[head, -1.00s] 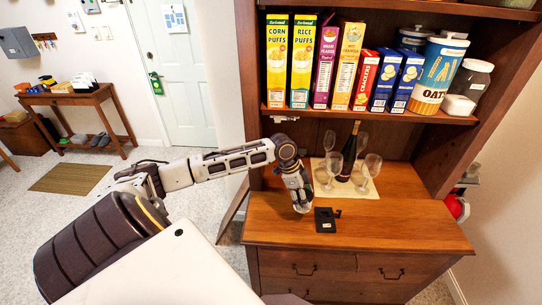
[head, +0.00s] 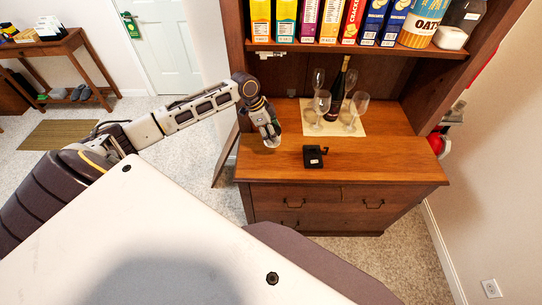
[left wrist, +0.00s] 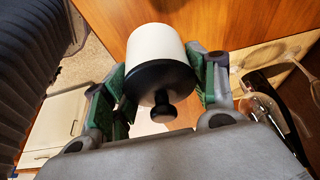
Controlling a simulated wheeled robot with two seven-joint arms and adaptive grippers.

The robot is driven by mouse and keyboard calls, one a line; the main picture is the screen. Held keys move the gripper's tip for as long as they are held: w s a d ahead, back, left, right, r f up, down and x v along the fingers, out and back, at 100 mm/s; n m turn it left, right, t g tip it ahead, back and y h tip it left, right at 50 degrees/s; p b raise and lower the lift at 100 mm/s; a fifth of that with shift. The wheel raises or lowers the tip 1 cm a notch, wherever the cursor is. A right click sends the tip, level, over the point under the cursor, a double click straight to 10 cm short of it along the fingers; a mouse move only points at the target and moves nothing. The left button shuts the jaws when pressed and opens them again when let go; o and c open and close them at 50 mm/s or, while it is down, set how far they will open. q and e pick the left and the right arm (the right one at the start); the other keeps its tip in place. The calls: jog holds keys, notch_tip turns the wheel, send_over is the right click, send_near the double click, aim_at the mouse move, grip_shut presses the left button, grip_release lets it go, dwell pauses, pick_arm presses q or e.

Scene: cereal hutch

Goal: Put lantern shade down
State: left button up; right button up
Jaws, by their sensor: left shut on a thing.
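The lantern shade is a white cylinder with a black cap and round black knob (left wrist: 158,62). In the left wrist view it sits between the green-padded fingers of my left gripper (left wrist: 160,85), which is shut on it. In the head view the left gripper (head: 271,138) is over the left front part of the wooden counter (head: 385,165), with a small pale bit of the shade (head: 272,143) showing below the fingers. I cannot tell whether the shade touches the counter. A small black lantern base (head: 314,156) stands to the right of the gripper. My right gripper is not in view.
Behind the base, a cream mat (head: 310,128) holds a dark bottle (head: 337,95) and several wine glasses. A shelf (head: 360,50) with cereal boxes and jars hangs above. The counter's right front and its left front edge are clear.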

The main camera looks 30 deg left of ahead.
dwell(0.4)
pick_arm(q)
jog(key=shift+f, duration=3.1)
jog(key=shift+f, duration=0.15)
jog(key=shift+f, duration=1.75)
jog(key=shift+f, duration=0.1)
jog(key=o, duration=1)
jog(key=shift+o, duration=0.2)
jog(key=v, duration=1.2)
